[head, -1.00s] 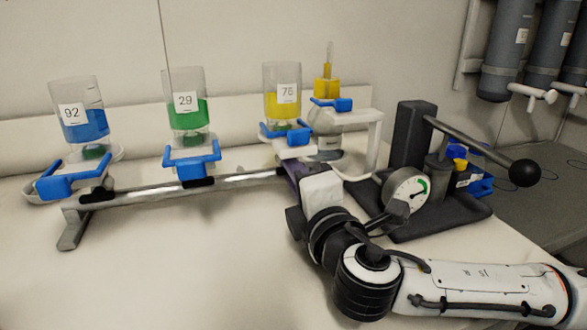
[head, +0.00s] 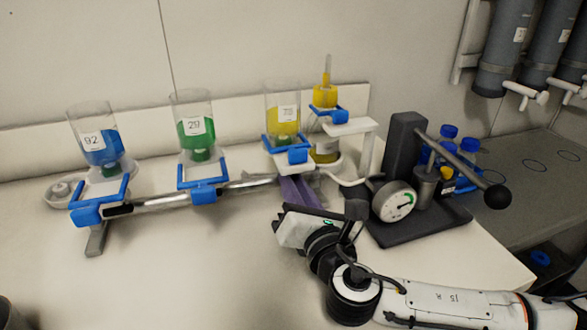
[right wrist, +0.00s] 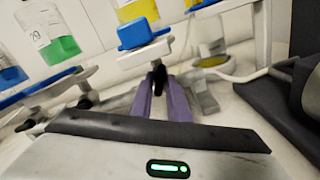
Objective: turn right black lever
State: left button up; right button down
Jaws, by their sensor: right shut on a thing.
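My right gripper (head: 292,182), with purple fingers, reaches under the blue-clamped holder (head: 285,152) of the yellow-liquid container (head: 283,118). In the right wrist view its fingers (right wrist: 162,92) are shut on a small black lever (right wrist: 159,76) below that holder. The head view hides this lever behind the gripper. My left gripper is not in view.
A metal rail (head: 160,204) carries the blue container (head: 98,146) and green container (head: 196,128). To the right stands a dark press (head: 407,145) with a gauge (head: 394,202) and a ball-ended arm (head: 497,196), close to my right arm. The front-left table is clear.

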jog(key=n+p, duration=0.2)
jog(key=shift+r+n+p, duration=0.25)
jog(key=shift+n+p, duration=0.05)
jog(key=shift+p, duration=0.1)
jog(key=shift+n+p, duration=0.6)
jog(key=shift+p, duration=0.05)
jog(key=shift+f+n+p, duration=0.1)
jog(key=shift+n+p, duration=0.2)
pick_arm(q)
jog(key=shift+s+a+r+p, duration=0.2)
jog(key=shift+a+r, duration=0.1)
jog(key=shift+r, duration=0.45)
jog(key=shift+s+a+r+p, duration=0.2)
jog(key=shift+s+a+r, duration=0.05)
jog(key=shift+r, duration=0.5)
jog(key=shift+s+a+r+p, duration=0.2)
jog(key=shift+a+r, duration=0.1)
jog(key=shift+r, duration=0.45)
pick_arm(e)
jog(key=shift+f+n, duration=0.1)
jog(key=shift+n, duration=0.6)
jog(key=c, duration=1.8)
grip_release()
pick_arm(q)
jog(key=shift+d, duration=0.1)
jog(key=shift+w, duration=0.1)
